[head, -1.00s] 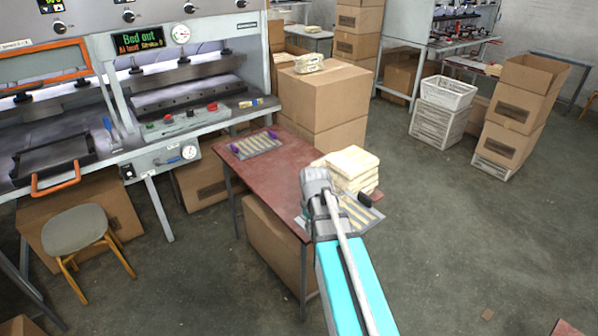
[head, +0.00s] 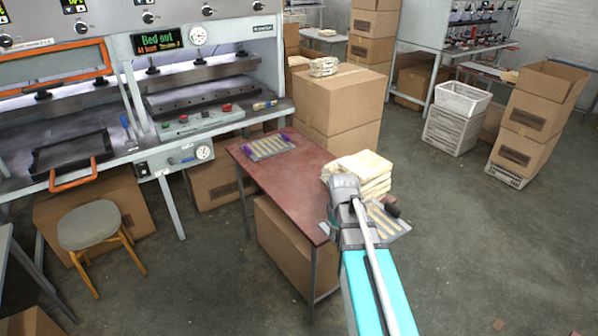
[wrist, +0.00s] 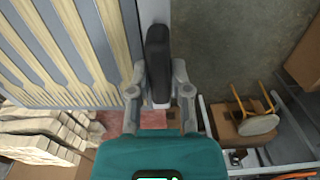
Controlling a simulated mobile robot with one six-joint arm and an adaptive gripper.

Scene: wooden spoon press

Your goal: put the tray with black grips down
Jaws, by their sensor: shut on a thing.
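My arm hides part of the tray.
A second tray with purple grips (head: 268,148) lies at the table's far left. The table's middle is bare. A stool (head: 90,228) and the press (head: 200,115) stand left.

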